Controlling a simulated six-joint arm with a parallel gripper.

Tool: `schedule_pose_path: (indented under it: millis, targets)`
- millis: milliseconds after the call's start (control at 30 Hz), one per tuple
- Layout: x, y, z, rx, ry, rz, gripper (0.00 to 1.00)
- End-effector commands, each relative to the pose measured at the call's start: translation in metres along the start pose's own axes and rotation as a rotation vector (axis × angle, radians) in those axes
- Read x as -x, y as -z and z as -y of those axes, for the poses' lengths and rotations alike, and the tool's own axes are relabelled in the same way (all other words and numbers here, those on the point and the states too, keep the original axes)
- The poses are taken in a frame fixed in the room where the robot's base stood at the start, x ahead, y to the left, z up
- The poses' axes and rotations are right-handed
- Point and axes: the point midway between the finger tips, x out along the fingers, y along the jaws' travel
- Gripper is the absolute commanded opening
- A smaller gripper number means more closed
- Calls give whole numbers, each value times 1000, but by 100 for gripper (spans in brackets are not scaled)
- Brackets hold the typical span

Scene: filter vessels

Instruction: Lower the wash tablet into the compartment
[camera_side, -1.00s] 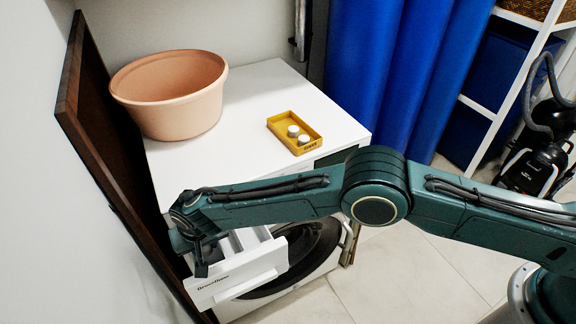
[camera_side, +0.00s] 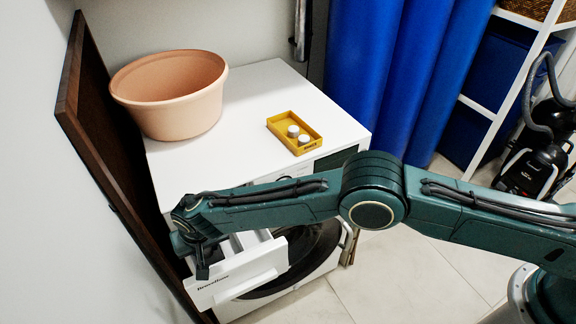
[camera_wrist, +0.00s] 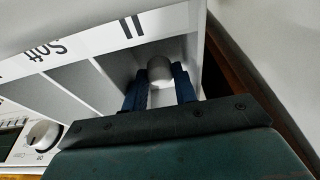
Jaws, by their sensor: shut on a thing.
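The wash tablet (camera_wrist: 160,68) is a small pale grey-white cylinder held between the blue fingers of my gripper (camera_wrist: 160,88) in the wrist view. My gripper is shut on it, over or inside the drawer compartment by the "II" mark (camera_wrist: 132,25). I cannot tell whether the tablet touches the compartment floor. In the side view my gripper (camera_side: 203,268) is at the pulled-out white drawer (camera_side: 240,276); the tablet is hidden there.
A yellow tray (camera_side: 275,121) with two white tablets (camera_side: 298,135) sits on the washing machine top (camera_side: 240,150), beside a peach basin (camera_side: 168,100). A dark brown board (camera_side: 95,130) stands close left of the drawer.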

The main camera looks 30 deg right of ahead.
Motion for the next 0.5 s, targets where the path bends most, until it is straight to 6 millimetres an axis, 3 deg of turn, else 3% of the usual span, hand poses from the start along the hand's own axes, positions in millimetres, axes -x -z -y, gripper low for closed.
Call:
schedule_pose_path:
  millis: [500]
  targets:
    - [-6, -2, 0, 0, 0, 0, 6]
